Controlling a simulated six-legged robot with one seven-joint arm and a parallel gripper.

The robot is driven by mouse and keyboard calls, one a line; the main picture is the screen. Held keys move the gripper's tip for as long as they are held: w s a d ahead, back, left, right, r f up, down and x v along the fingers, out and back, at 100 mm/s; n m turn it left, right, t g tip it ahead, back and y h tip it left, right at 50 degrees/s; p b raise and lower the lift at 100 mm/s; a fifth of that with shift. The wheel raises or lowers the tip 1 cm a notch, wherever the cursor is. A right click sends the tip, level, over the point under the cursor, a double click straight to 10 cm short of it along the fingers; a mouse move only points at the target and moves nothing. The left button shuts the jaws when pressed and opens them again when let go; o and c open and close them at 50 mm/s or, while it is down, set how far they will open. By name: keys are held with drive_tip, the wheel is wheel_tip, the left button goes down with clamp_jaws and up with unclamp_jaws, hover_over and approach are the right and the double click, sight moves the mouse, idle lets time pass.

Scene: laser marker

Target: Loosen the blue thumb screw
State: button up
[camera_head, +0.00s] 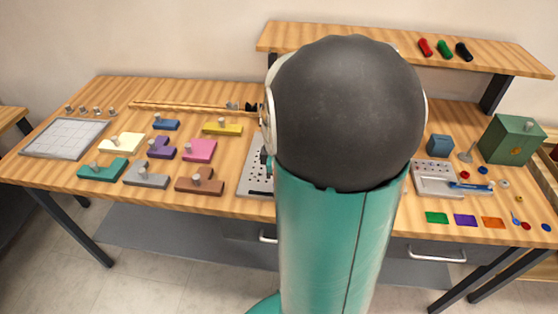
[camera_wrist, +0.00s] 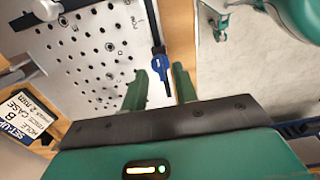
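The blue thumb screw (camera_wrist: 158,64) shows in the wrist view, with a dark shaft or rod running up from it beside the right edge of a perforated metal plate (camera_wrist: 70,62). My gripper (camera_wrist: 159,78) has two green fingers standing apart, with nothing held between them. The blue head is just beyond the gap between the fingertips; I cannot tell whether either finger touches it. In the head view part of the perforated plate (camera_head: 256,178) shows at my arm's left, and my arm hides the gripper and the screw.
A white label card (camera_wrist: 25,115) is at the wrist view's left. In the head view, coloured blocks with knobs, such as a pink one (camera_head: 200,150), lie left on the wooden bench. A green box (camera_head: 510,140) and a grey tray (camera_head: 435,180) stand right. A shelf (camera_head: 500,60) is behind.

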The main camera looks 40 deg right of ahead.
wheel_tip(320, 180, up, 13)
idle(0.3)
idle(0.5)
